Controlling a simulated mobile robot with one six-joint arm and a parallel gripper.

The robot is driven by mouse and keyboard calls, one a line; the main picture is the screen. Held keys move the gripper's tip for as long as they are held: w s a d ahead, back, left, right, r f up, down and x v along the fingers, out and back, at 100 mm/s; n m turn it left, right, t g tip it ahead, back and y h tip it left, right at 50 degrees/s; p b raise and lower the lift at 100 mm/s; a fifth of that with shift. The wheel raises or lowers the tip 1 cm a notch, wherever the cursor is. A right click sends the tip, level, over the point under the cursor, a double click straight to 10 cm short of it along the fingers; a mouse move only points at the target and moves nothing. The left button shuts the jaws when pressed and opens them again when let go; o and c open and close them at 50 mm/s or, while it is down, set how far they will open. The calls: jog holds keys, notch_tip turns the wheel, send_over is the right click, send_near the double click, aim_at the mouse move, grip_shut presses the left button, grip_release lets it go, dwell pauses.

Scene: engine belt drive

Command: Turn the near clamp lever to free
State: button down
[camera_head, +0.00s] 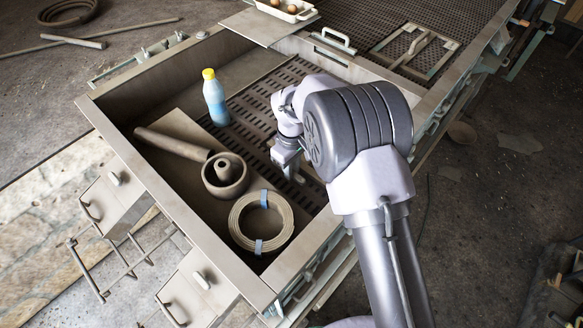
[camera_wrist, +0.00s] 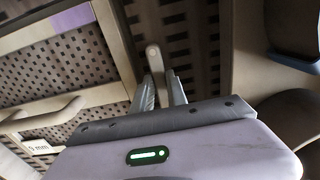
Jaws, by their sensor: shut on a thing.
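My gripper (camera_wrist: 160,92) shows in the wrist view with its two grey fingers closed around a light grey lever (camera_wrist: 154,58). The lever is a narrow bar with a rounded end and a small hole, standing out beyond the fingers over a slotted dark plate. I take it for the clamp lever, but its pivot and its free or clamped position cannot be made out. In the head view my gripper (camera_head: 289,170) reaches down over the slotted floor of the large metal tray (camera_head: 165,190).
In the tray, left of my gripper, are a blue bottle with a yellow cap (camera_head: 215,103), a round pot (camera_head: 225,186) and a coil with blue ties (camera_head: 237,222).

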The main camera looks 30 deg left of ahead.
jog(key=c, duration=1.3)
grip_release()
notch_tip(320, 180, up, 18)
jog(key=shift+f+p, duration=0.25)
jog(key=shift+p, duration=0.95)
